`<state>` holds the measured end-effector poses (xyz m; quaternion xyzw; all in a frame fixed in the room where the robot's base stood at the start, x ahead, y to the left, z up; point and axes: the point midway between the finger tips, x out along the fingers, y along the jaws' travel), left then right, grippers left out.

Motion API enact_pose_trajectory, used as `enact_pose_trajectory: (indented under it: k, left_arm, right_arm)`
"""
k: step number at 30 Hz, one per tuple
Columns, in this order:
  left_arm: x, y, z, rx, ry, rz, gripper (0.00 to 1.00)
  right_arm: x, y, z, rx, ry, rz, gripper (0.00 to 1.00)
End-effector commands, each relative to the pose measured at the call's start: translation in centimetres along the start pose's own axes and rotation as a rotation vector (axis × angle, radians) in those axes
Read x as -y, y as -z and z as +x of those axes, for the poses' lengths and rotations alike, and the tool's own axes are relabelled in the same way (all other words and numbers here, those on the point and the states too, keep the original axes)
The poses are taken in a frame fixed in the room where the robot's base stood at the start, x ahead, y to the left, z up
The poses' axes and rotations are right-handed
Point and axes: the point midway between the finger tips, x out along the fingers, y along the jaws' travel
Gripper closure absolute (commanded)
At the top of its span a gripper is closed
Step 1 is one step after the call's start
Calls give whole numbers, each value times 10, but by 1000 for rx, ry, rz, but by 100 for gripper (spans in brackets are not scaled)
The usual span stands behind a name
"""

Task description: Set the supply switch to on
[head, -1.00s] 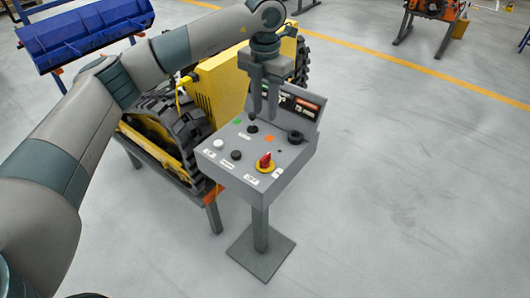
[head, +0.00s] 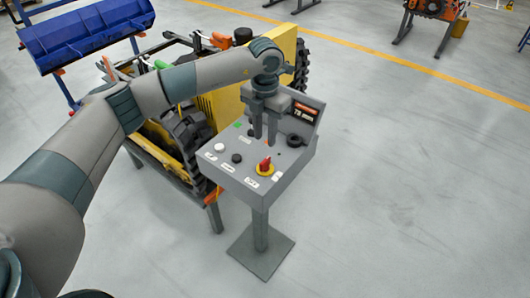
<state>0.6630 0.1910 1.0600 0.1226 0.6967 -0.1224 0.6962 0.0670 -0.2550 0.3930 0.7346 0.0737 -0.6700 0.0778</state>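A grey control box (head: 228,175) stands on a post. I cannot tell for certain from the labels which control is the supply switch. My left gripper (head: 265,140) points down over the rear middle of the panel, its two fingers apart with a gap between them. The black lever there is hidden by the fingers, so I cannot tell whether they touch it. My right gripper is out of view.
The panel also has a white button (head: 219,147), a black button (head: 236,158), a black round part (head: 295,140) and a raised display (head: 305,112). A yellow machine with black tyres (head: 190,135) stands close on the left. The floor right of the box is clear.

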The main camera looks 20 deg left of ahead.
Motion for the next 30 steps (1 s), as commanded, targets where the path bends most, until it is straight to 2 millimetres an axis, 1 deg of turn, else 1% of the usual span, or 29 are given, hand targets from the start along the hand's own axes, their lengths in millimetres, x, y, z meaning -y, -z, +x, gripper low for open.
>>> enact_pose_trajectory:
  k: [1, 3, 9, 15, 21, 30]
  left_arm:
    - [0, 1, 6, -4, 1, 0, 72]
    - [0, 1, 19, -3, 1, -1, 72]
    - [0, 1, 54, -3, 1, -1, 72]
    - [1, 0, 83, -2, 1, 0, 72]
    - [0, 0, 97, 0, 0, 0, 72]
    - [0, 0, 99, 1, 0, 0, 72]
  right_arm:
    - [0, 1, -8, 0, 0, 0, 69]
    - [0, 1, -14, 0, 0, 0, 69]
    - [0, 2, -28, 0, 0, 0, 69]
    - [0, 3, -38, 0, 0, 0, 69]
    - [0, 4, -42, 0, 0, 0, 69]
    - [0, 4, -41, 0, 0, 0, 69]
